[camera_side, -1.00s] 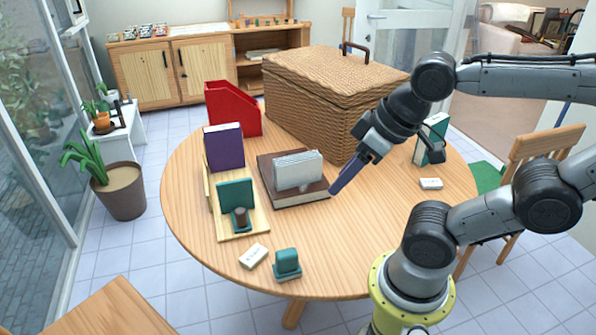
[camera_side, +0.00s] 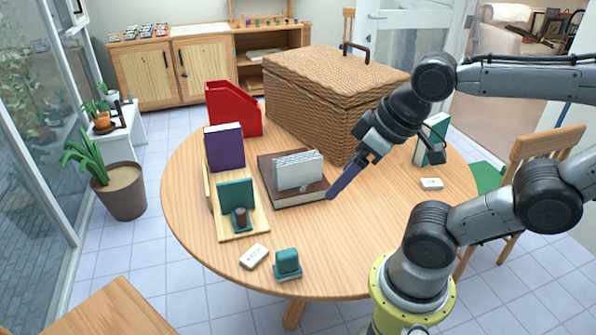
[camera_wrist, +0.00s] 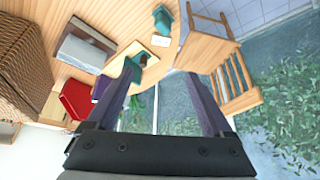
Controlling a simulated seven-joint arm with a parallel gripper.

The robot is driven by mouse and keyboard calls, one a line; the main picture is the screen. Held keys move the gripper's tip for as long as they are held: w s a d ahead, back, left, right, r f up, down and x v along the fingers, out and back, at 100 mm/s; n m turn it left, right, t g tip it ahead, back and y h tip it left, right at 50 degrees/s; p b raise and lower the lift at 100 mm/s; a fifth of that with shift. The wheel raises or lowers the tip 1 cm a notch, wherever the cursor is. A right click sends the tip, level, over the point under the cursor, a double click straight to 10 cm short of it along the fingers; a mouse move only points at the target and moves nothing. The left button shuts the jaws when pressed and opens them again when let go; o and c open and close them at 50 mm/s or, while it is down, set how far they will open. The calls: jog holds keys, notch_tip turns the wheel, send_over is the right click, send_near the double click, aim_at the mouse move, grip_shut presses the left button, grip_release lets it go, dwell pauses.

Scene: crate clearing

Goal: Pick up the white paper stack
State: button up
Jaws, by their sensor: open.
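The white paper stack (camera_side: 299,170) stands upright on a dark brown book (camera_side: 293,198) near the middle of the round table. In the wrist view the white stack (camera_wrist: 82,51) lies at the upper left, on the brown book (camera_wrist: 92,32), outside the space between my fingers. My gripper (camera_side: 333,193) hangs to the right of the stack, close to the book's right edge and apart from the stack. The wrist view shows its two purple fingers spread wide, with nothing held between them.
A large wicker basket (camera_side: 335,95) stands behind the stack. A red file holder (camera_side: 233,108), a purple book (camera_side: 224,148) and a wooden stand (camera_side: 240,228) are to the left. White and teal blocks lie at the front. The table's right front is clear.

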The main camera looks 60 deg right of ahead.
jog(key=w+d+r+m, duration=0.3)
jog(key=w+r+m, duration=0.4)
jog(key=w+m, duration=0.4)
jog(key=m+g, duration=0.6)
jog(key=m, duration=0.9)
send_over(298, 159)
notch_tip(298, 159, down, 21)
jog(key=shift+w+r, duration=0.1)
jog(key=shift+r, duration=0.1)
notch_tip(298, 159, down, 7)
jog(key=shift+r, duration=0.1)
jog(key=shift+d+f, duration=0.15)
jog(key=shift+f, duration=1.4)
jog(key=shift+d+f, duration=0.1)
jog(key=shift+f, duration=1.45)
grip_shut()
jog(key=shift+w+r, duration=0.1)
